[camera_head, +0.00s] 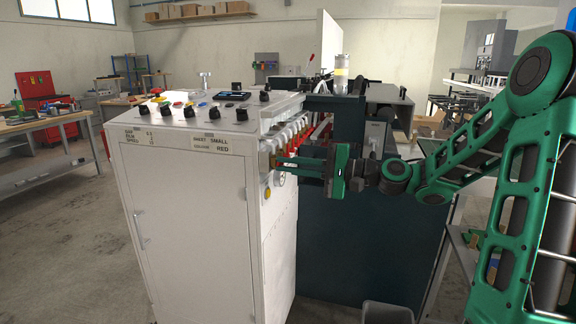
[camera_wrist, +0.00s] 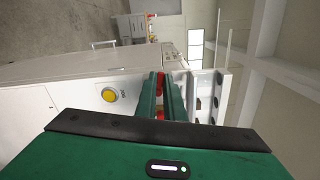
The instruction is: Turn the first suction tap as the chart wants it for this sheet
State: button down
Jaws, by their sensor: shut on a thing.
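The suction taps (camera_head: 296,133) stand in a row along the right side of the white cabinet, with red handles showing. My gripper (camera_head: 283,163) reaches in from the right at the near end of this row. In the wrist view its two green fingers (camera_wrist: 167,80) are closed around a red tap handle (camera_wrist: 160,82), with red also showing lower between them. The fingers hide most of the handle, so its exact angle cannot be told. Lettering on the cabinet front (camera_head: 212,143) appears to read "SHEET SMALL" and "SQUARE RED"; the chart's tap settings are not legible.
The white cabinet (camera_head: 190,220) has black knobs and coloured buttons on top. A yellow button (camera_wrist: 109,95) sits on its side close to my gripper. A dark machine body (camera_head: 350,245) stands behind my gripper. A grey bin (camera_head: 387,312) is on the floor.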

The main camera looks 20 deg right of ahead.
jog(key=shift+s+f+n, duration=0.1)
jog(key=shift+f+n, duration=0.1)
jog(key=shift+n, duration=0.45)
jog(key=shift+f+n, duration=0.2)
jog(key=shift+n, duration=0.45)
jog(key=shift+f, duration=0.1)
jog(key=c, duration=1.9)
grip_release()
jog(key=shift+o, duration=0.2)
jog(key=v, duration=1)
jog(key=shift+s+d, duration=0.15)
jog(key=shift+d, duration=0.15)
